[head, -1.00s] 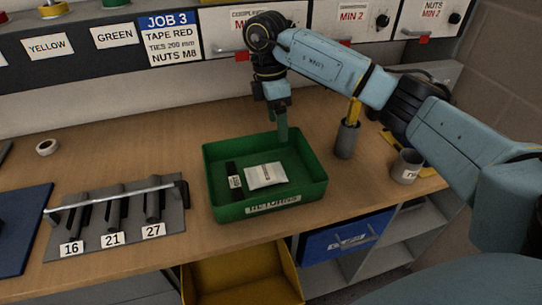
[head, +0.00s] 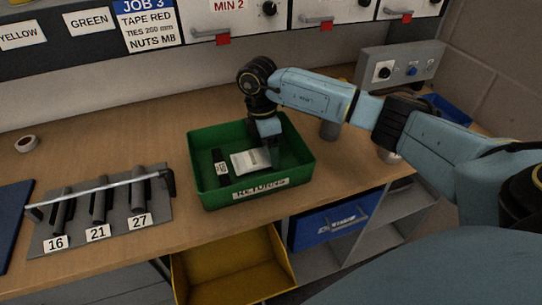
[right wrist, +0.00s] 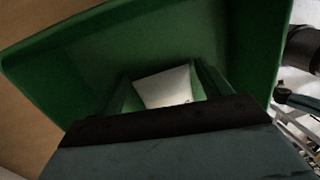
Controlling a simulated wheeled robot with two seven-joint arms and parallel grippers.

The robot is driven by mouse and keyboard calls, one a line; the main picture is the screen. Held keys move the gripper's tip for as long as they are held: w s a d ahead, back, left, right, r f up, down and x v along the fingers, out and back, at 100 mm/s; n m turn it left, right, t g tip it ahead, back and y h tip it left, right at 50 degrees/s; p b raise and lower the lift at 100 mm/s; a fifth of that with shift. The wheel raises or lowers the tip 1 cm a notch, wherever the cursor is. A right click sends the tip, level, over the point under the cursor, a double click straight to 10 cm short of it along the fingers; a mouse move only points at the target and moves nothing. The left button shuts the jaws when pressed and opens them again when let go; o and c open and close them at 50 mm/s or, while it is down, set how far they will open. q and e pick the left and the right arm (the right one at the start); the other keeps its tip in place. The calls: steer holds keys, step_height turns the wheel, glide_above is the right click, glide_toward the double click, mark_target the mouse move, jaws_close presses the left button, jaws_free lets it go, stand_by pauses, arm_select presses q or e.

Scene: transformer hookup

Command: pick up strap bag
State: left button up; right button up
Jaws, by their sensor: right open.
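A white bag with a printed label (head: 249,160) lies flat in the green RETURNS tray (head: 261,194). My right gripper (head: 272,153) is down inside the tray at the bag's right end. In the right wrist view, the white bag (right wrist: 164,88) shows between the two fingers of the open right gripper (right wrist: 165,80). The gripper body hides the bag's near part there, and I cannot tell whether the fingers touch it. My left gripper is not in view.
A black labelled item (head: 219,167) lies left of the bag in the tray. A tool rack (head: 100,212) marked 16, 21, 27 stands to the left. A yellow bin (head: 230,270) sits below the bench edge.

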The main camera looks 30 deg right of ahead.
steer(key=shift+s+f, duration=0.1)
steer(key=shift+f, duration=0.2)
steer(key=shift+c, duration=0.3)
steer(key=shift+f, duration=0.1)
steer(key=c, duration=0.5)
steer(key=shift+c, duration=1.1)
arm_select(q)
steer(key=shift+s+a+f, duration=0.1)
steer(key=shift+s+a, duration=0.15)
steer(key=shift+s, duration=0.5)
arm_select(e)
steer(key=shift+s, duration=0.1)
steer(key=shift+c, duration=0.2)
